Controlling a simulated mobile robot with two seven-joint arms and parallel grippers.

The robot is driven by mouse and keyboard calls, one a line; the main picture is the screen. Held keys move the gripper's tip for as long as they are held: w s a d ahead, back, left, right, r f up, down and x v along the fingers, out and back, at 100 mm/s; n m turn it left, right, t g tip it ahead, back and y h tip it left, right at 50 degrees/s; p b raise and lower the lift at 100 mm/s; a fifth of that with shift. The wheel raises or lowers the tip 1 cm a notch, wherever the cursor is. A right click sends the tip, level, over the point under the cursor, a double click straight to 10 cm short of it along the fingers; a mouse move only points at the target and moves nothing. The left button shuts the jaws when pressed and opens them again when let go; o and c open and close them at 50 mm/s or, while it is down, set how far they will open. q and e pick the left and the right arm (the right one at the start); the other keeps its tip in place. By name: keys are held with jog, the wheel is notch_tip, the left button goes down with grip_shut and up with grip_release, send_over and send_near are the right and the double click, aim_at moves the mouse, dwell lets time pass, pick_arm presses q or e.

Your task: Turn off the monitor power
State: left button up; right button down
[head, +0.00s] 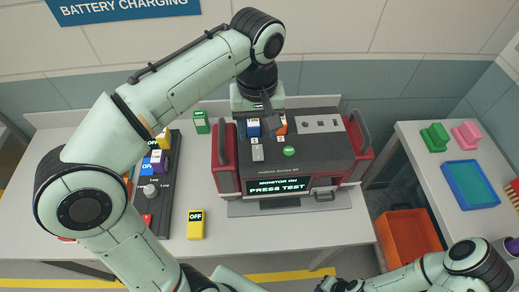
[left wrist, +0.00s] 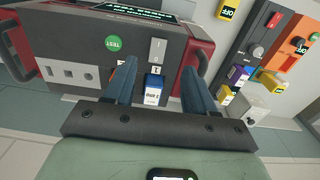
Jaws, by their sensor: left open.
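The monitor (head: 300,160) is a red and black machine on the bench. Its screen (head: 278,186) reads "MONITOR ON PRESS TEST". On its top are a white rocker switch (head: 257,151), a round green TEST button (head: 289,151), a blue-and-white plug (head: 253,128) and an orange plug (head: 281,125). The rocker (left wrist: 157,52) also shows in the left wrist view, beyond the blue plug (left wrist: 153,90). My left gripper (left wrist: 159,62) is open and empty above the panel, its fingers framing the blue plug and rocker. Contact cannot be told. The left finger partly hides the orange plug. My right gripper is out of view.
Left of the monitor is a dark panel (head: 160,205) with a knob and coloured plugs. A yellow OFF tag (head: 195,224) and a green tag (head: 201,122) stand nearby. On the right are an orange bin (head: 405,240) and a side table with a blue tray (head: 470,184).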

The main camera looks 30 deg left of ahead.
aim_at(259, 158)
pick_arm(q)
notch_tip(259, 158, down, 8)
jog(key=shift+f+b, duration=0.2)
jog(key=shift+b, duration=0.55)
jog(key=shift+w+f, duration=0.15)
jog(key=shift+f, duration=0.45)
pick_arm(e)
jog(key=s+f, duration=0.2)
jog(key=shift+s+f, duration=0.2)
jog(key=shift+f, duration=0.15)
pick_arm(q)
grip_shut()
jog(key=g+p, duration=0.1)
jog(key=w+g+h+p, duration=0.1)
jog(key=p, duration=0.1)
jog(key=shift+a+r, duration=0.2)
jog(key=shift+r, duration=0.1)
jog(key=shift+g+h, duration=0.3)
jog(key=shift+s+f, duration=0.1)
jog(key=shift+s, duration=0.1)
grip_release()
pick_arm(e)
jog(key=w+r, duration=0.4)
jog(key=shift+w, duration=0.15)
